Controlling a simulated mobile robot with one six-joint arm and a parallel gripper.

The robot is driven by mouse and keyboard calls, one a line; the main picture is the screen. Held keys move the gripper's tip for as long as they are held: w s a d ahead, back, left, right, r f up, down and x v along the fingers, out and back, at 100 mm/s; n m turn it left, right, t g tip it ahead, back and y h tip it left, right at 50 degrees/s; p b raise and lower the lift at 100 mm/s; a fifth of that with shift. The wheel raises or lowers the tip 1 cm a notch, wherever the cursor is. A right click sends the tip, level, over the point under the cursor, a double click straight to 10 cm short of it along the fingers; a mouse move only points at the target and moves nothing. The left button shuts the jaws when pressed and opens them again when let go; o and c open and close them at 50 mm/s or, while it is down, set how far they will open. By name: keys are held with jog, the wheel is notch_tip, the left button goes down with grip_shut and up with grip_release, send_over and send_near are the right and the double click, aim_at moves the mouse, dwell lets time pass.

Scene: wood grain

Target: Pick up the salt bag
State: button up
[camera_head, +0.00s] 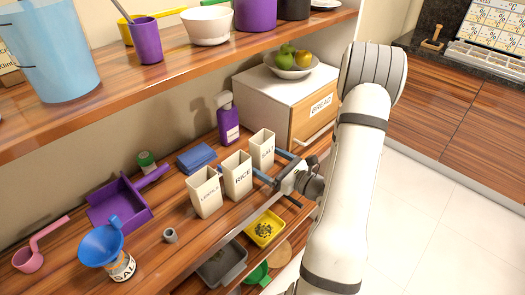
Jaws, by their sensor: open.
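The salt bag (262,144) is a white, upright, box-like bag with an open top and a partly hidden label. It stands on the wooden shelf at the right end of a row of three similar bags. My gripper (267,162) reaches in from the right at the bag's lower part. Its blue fingers are spread apart, one low between the salt and rice bags, the other on the salt bag's far right side. I cannot tell whether either finger touches the bag.
The rice bag (237,176) stands close left of the salt bag, with another white bag (205,194) beyond it. A purple spray bottle (228,122) stands behind. The bread box (268,96) is behind and right. An upper shelf (115,92) overhangs the back.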

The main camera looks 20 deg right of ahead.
jog(key=p+x, duration=0.1)
jog(key=x, duration=0.4)
jog(key=shift+c, duration=0.2)
jog(key=c, duration=1.1)
